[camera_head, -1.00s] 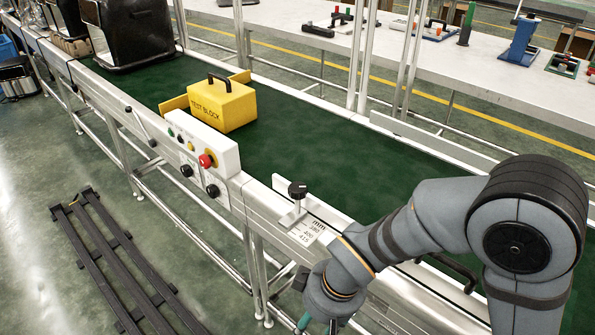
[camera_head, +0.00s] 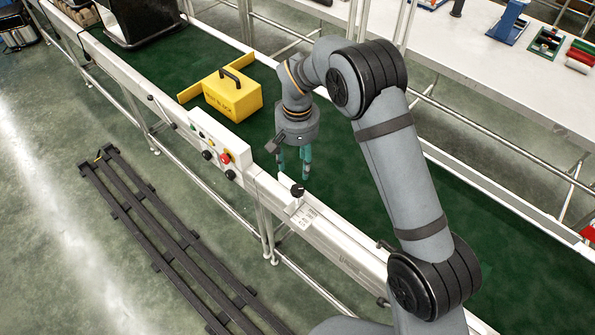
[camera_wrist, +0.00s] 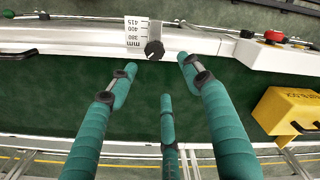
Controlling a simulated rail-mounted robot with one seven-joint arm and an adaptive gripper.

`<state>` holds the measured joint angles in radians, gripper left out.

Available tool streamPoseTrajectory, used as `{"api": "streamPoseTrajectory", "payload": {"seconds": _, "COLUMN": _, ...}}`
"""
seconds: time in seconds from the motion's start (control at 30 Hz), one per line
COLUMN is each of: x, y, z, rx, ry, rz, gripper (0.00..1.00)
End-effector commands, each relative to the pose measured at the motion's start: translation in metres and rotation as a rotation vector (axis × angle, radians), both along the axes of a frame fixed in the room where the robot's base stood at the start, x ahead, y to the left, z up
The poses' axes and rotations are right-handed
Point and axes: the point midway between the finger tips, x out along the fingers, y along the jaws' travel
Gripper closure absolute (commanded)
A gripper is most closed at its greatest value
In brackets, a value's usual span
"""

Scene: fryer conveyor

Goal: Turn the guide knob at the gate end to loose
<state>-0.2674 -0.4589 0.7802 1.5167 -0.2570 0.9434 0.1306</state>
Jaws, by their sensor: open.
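The black guide knob (camera_head: 297,191) sits on the near rail of the conveyor, above a white scale plate (camera_head: 303,216). In the wrist view the knob (camera_wrist: 154,50) lies just beyond the fingertips, beside the scale marked 380, 400 and 415. My gripper (camera_head: 293,172) hangs over the green belt near that rail, fingers pointing down, behind the knob in the head view. In the wrist view its teal fingers (camera_wrist: 158,80) are spread apart with nothing between them. The knob and the fingers look apart.
A yellow test block (camera_head: 232,95) stands on the green belt (camera_head: 340,180) by a yellow gate plate. A white control box (camera_head: 219,148) with a red button is on the near rail, left of the knob. A black pallet (camera_head: 170,230) lies on the floor.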

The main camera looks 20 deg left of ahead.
Motion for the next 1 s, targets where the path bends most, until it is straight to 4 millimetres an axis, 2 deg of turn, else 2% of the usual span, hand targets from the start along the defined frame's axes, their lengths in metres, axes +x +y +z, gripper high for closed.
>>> {"api": "streamPoseTrajectory", "payload": {"seconds": 0.17, "x": -0.008, "y": -0.005, "z": -0.01, "rx": -0.023, "ry": 0.035, "rz": -0.048, "gripper": 0.5}}
{"api": "streamPoseTrajectory", "payload": {"seconds": 0.5, "x": -0.009, "y": -0.006, "z": -0.068, "rx": -0.024, "ry": 0.035, "rz": -0.047, "gripper": 0.5}}
{"api": "streamPoseTrajectory", "payload": {"seconds": 0.7, "x": -0.008, "y": -0.005, "z": -0.095, "rx": -0.021, "ry": 0.032, "rz": -0.047, "gripper": 0.5}}
{"api": "streamPoseTrajectory", "payload": {"seconds": 1.0, "x": -0.007, "y": -0.004, "z": -0.105, "rx": -0.019, "ry": 0.03, "rz": -0.046, "gripper": 0.5}}
